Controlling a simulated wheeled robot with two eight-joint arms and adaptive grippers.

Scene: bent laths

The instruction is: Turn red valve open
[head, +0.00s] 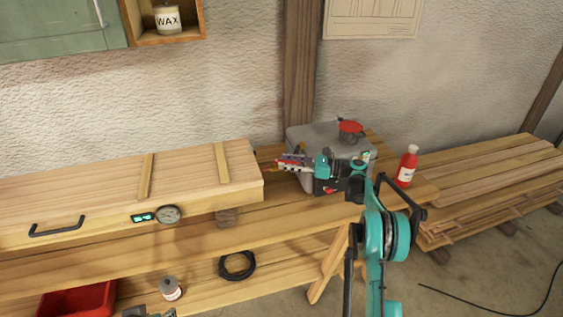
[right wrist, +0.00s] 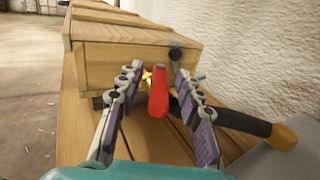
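The red valve's lever (right wrist: 158,92) shows in the right wrist view, with a brass part behind it, in front of the end of a long wooden box. My right gripper (right wrist: 157,80) is open, its two purple-padded fingers on either side of the lever with gaps showing. In the head view my right gripper (head: 290,163) is between the wooden box and the grey machine, and the valve is mostly hidden there. A grey piece at the bottom edge of the head view looks like part of my left gripper (head: 148,312); its fingers cannot be made out.
The long wooden box (head: 200,180) with a gauge (head: 168,215) lies left on the bench. A grey machine (head: 305,140) with a red cap (head: 350,127) stands behind my right arm. A dark hose (right wrist: 238,122) runs beside the valve. A red bottle (head: 406,168) stands to the right.

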